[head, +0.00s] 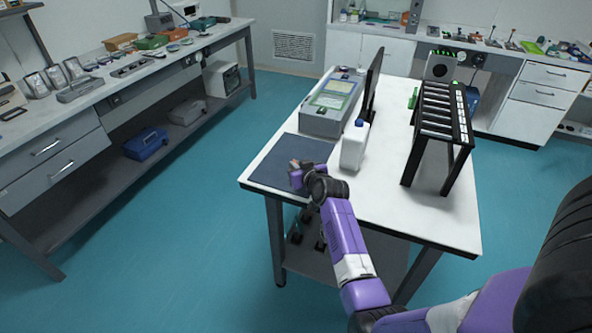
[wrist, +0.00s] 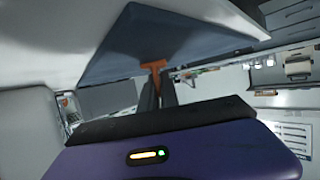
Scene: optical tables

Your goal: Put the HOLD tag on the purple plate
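My gripper (head: 297,170) is over the dark blue mat (head: 275,172) at the table's front left corner. In the wrist view the two dark fingers (wrist: 158,88) are close together, with a small orange piece (wrist: 153,66) at their tips. Its narrow part runs between the fingers and its wider part shows beyond them, so they appear shut on it. It looks like the HOLD tag, but no lettering is readable. The mat (wrist: 150,40) fills the upper part of that view. I cannot make out a purple plate in either view.
A white bottle (head: 354,146) stands close right of my gripper. Behind are a grey instrument (head: 325,120) and a thin upright black panel (head: 373,85). A black slotted rack (head: 440,120) stands at the right. The white tabletop (head: 385,200) in front is clear.

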